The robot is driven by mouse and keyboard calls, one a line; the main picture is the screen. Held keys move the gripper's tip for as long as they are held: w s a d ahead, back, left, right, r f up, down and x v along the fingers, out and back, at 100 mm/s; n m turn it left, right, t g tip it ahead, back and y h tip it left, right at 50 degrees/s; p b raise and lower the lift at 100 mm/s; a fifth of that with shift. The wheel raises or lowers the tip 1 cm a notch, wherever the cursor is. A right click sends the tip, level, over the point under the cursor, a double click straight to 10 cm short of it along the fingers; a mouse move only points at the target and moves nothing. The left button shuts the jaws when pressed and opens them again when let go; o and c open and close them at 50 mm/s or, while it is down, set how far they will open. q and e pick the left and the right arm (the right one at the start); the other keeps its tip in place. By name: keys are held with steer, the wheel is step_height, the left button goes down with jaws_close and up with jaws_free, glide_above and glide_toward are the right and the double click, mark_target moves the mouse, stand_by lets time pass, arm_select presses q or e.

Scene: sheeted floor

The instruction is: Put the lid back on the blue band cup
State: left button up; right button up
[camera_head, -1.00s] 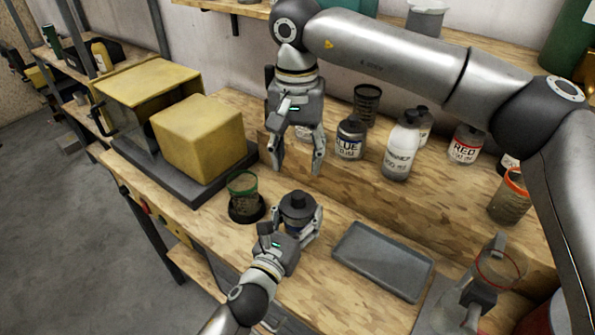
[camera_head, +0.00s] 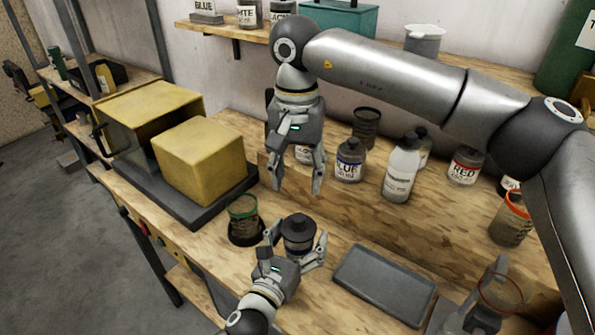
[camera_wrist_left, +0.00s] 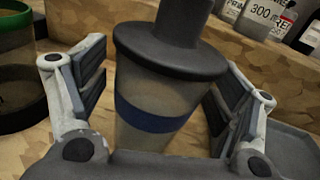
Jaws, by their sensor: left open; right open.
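The blue band cup (camera_wrist_left: 155,108) stands upright on the bench, a translucent cup with a dark blue stripe. The dark grey lid (camera_wrist_left: 170,52), with a round knob, sits over its rim and looks level. In the head view the lid (camera_head: 298,228) hides most of the cup. My left gripper (camera_head: 298,240) is open, with one finger on each side of the cup; in the wrist view gaps show between pads and cup. My right gripper (camera_head: 298,188) is open and empty, pointing down above and behind the lid.
A green-rimmed cup (camera_head: 243,208) in a dark holder stands just left. A grey tray (camera_head: 385,284) lies to the right. A yellow box (camera_head: 200,155) is at left.

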arm_select(q)
steer(key=v, duration=1.2)
